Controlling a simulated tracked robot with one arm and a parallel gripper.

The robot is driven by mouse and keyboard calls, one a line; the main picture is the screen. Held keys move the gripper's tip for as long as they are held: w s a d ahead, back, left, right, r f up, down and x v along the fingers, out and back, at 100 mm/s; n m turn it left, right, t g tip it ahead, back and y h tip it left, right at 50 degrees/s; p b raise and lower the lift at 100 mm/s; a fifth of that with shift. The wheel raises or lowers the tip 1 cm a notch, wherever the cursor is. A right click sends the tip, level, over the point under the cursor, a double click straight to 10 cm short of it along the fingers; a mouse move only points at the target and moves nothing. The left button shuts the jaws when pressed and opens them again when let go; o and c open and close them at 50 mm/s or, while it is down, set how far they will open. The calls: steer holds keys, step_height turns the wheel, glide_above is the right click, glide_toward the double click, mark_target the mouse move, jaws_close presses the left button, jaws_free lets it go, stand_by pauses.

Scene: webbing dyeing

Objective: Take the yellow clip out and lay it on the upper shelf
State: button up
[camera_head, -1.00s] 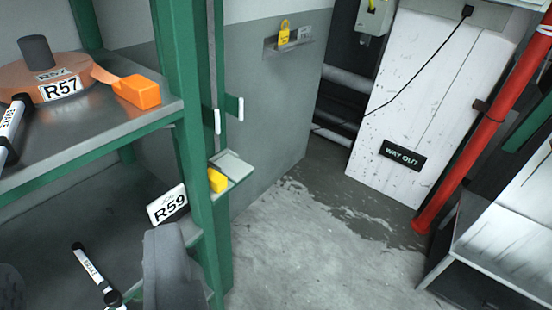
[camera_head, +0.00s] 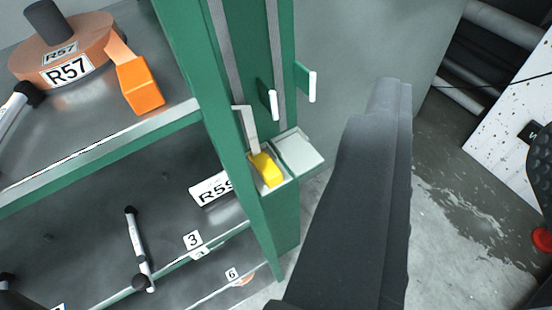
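The yellow clip (camera_head: 266,169) is a small block low on the outer side of the green post, in a small holder (camera_head: 299,153) with a pale square plate. A pale bent strip comes down to the clip from above. The upper shelf (camera_head: 150,135) is the grey metal shelf with a green front edge at upper left. Part of my gripper, a long dark grey piece (camera_head: 362,190), stands right of the holder, apart from the clip in the picture. A dark ribbed part shows at the right edge. Both fingertips cannot be made out.
On the upper shelf are a copper-coloured reel labelled R57 (camera_head: 62,55) and an orange block (camera_head: 138,85). The green post (camera_head: 205,90) and white-tipped hooks (camera_head: 312,86) stand near the clip. Below are an R59 tag (camera_head: 208,188) and a dark-and-white handle (camera_head: 138,245).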

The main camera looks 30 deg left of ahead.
steer(key=shift+o, duration=0.8)
steer(key=shift+w, duration=0.1)
steer(key=m+g+y+p, duration=0.2)
steer(key=m+g+y, duration=0.7)
steer(key=m, duration=1.7)
glide_toward(275, 177)
steer(key=shift+t+y, duration=0.8)
steer(key=shift+y, duration=0.1)
steer(key=w+a+f, duration=0.1)
steer(key=w+a+f+b, duration=0.1)
steer(key=f, duration=0.1)
steer(key=w+a+f, duration=0.1)
steer(key=shift+a+f+b, duration=0.35)
steer(key=shift+a+f, duration=0.05)
steer(key=shift+b+x, duration=0.8)
steer(key=shift+x, duration=2.3)
steer(key=shift+a+r, duration=0.1)
steer(key=shift+r, duration=0.15)
steer(key=c, duration=0.8)
